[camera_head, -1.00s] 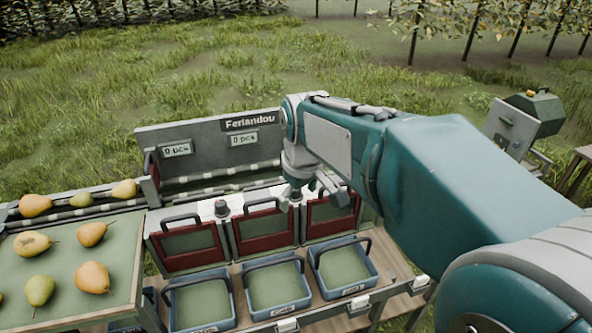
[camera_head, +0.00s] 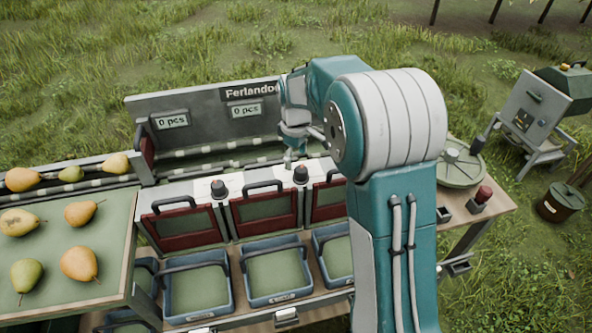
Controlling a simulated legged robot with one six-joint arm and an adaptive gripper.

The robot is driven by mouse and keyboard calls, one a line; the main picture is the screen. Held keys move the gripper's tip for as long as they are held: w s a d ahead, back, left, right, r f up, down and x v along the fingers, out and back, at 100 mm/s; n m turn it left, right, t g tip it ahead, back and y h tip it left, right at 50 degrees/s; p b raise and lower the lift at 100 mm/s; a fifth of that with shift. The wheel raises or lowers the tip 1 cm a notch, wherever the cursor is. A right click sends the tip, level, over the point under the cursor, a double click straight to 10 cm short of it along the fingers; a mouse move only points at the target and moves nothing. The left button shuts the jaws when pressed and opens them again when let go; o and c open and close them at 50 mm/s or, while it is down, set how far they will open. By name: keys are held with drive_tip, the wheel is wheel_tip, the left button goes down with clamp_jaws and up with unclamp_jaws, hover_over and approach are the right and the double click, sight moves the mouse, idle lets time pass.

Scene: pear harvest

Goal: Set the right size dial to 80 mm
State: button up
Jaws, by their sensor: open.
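The right size dial (camera_head: 300,174) is a dark knob on a white plate on top of the sorter, between the middle and right red-framed gates. The left size dial (camera_head: 219,188) is a similar dark knob on its own plate. The dial settings are too small to read. My gripper (camera_head: 292,158) is open, just behind and above the right dial, with a small gap in the picture; whether it touches is not clear. My arm hides part of the gripper.
Blue crates (camera_head: 276,277) stand in a row below the red gates (camera_head: 265,212). A tray (camera_head: 122,285) at the left holds several pears. The sorter's back panel (camera_head: 200,105) carries two "0 pcs" displays. A round-lidded pot (camera_head: 460,165) stands at right.

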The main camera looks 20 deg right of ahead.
sight(302, 168)
drive_tip(key=f, duration=0.1)
drive_tip(key=d+f, duration=0.1)
drive_tip(key=f, duration=0.2)
drive_tip(key=shift+d+f, duration=0.15)
drive_tip(key=shift+d, duration=0.25)
drive_tip(key=shift+f, duration=0.5)
drive_tip(key=shift+a, duration=0.6)
drive_tip(key=c, duration=0.5)
drive_tip(key=shift+d+f, duration=0.1)
drive_tip(key=shift+d, duration=0.2)
drive_tip(key=c, duration=0.6)
